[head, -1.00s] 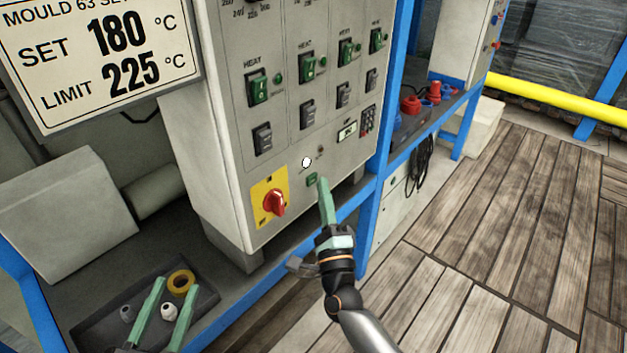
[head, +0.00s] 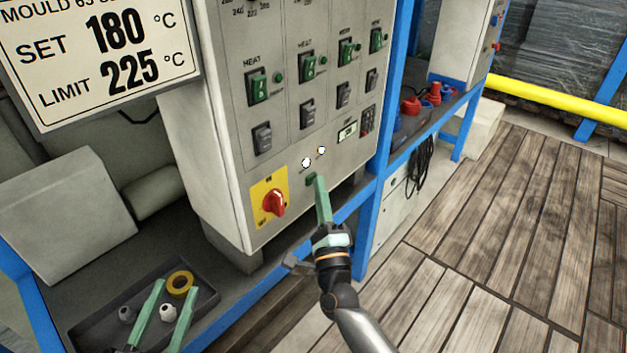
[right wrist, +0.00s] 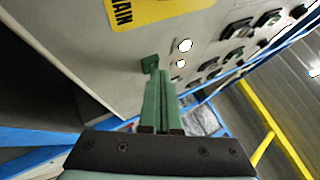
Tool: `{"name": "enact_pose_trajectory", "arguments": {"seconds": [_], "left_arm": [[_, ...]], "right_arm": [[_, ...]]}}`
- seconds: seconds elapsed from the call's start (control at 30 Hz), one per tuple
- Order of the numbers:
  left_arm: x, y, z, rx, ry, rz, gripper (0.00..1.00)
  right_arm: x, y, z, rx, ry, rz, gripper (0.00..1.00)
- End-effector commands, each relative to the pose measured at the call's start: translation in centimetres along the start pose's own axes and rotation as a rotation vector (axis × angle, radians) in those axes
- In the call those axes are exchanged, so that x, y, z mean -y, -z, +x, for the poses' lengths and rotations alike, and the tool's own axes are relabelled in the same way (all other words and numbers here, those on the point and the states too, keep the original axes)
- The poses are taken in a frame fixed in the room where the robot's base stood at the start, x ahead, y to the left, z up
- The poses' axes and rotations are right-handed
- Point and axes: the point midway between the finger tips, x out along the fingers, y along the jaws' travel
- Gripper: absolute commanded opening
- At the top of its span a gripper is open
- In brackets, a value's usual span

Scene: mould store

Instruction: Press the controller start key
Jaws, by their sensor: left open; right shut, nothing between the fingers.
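The controller (head: 220,110) is a grey cabinet with switches on its front. Its small green start key (head: 311,180) is low on the panel, right of the red rotary switch (head: 274,203). The key also shows in the right wrist view (right wrist: 150,64). My right gripper (head: 319,178) is shut and empty, its fingertips at the key's right edge and partly covering it; contact is hard to tell. Two lamps above the key are lit, a white one (head: 306,163) and a warmer-coloured one (head: 321,150). My left gripper (head: 176,287) is open over the tray at lower left.
A dark tray (head: 88,327) holds a yellow tape roll (head: 180,284) and small pale pieces. A temperature sign (head: 100,60) stands at upper left. A blue frame post (head: 378,150) rises right of the controller. Wooden floor (head: 480,230) is clear at right.

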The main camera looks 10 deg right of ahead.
Motion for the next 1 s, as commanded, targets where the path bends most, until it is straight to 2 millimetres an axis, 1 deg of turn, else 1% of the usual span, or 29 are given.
{"name": "enact_pose_trajectory", "arguments": {"seconds": [0.43, 0.73, 1.0], "left_arm": [[0.0, 0.0, 0.0, 0.000, 0.000, 0.000, 0.50], [0.1, 0.7, 0.1, 0.000, 0.000, 0.000, 0.50], [0.1, 0.6, 0.1, 0.000, 0.000, 0.000, 0.50]], "right_arm": [[0.1, -0.2, 0.2, -0.001, 0.002, 0.004, 0.00], [0.8, 0.5, -0.8, 0.000, 0.001, 0.002, 0.00], [0.8, 0.6, -0.9, 0.000, 0.001, 0.001, 0.00]]}}
